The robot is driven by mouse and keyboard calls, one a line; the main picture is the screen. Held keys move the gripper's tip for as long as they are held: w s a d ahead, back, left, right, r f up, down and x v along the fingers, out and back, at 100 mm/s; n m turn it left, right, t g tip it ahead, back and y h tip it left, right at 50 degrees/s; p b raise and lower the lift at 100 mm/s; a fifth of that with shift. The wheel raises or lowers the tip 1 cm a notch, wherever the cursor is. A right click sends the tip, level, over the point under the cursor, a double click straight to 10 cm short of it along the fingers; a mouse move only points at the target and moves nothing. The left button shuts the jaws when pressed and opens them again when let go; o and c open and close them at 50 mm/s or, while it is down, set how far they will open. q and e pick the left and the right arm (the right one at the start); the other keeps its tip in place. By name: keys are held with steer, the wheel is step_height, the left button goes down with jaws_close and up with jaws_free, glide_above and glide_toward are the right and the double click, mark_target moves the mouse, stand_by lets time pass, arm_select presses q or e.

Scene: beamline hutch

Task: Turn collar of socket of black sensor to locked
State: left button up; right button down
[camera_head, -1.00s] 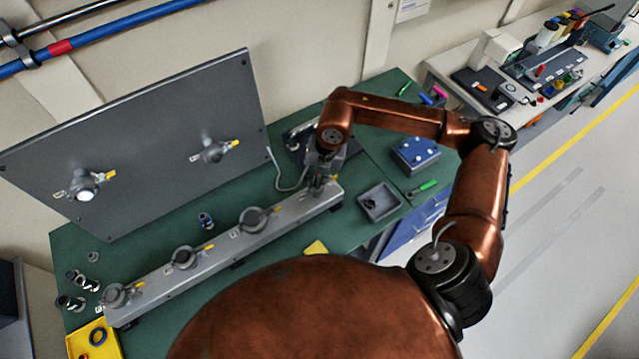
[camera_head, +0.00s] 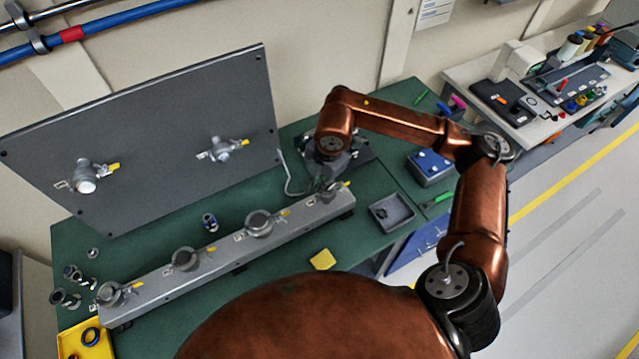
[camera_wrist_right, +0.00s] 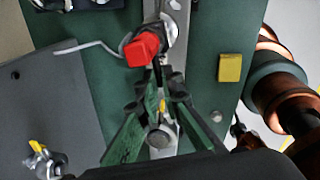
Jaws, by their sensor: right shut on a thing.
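A grey rail (camera_head: 220,254) holds a row of round sockets with yellow tabs. My right gripper (camera_head: 330,187) is at the socket on the rail's far right end and largely covers it. In the right wrist view my right gripper's fingers (camera_wrist_right: 157,78) come together at that socket (camera_wrist_right: 167,28), shut on what appears to be its collar. A red block (camera_wrist_right: 142,48) shows at the fingertips and hides part of the contact. I cannot make out the black sensor or the collar's position behind the gripper. My left gripper is out of view.
An upright grey panel (camera_head: 150,150) with two sockets stands behind the rail. A grey tray (camera_head: 391,213), a blue box (camera_head: 430,168) and a yellow pad (camera_head: 322,260) lie nearby. Loose connectors and a yellow tray (camera_head: 72,345) are at the left. A pale cable (camera_head: 290,178) runs near the gripper.

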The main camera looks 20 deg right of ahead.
stand_by(0.3)
steer(key=c, duration=2.1)
jaws_free()
steer(key=shift+r, duration=0.15)
step_height(320, 180, up, 12)
steer(key=s, duration=0.2)
steer(key=shift+d+f, duration=0.2)
steer(key=shift+d, duration=0.2)
steer(key=shift+a+f, duration=0.1)
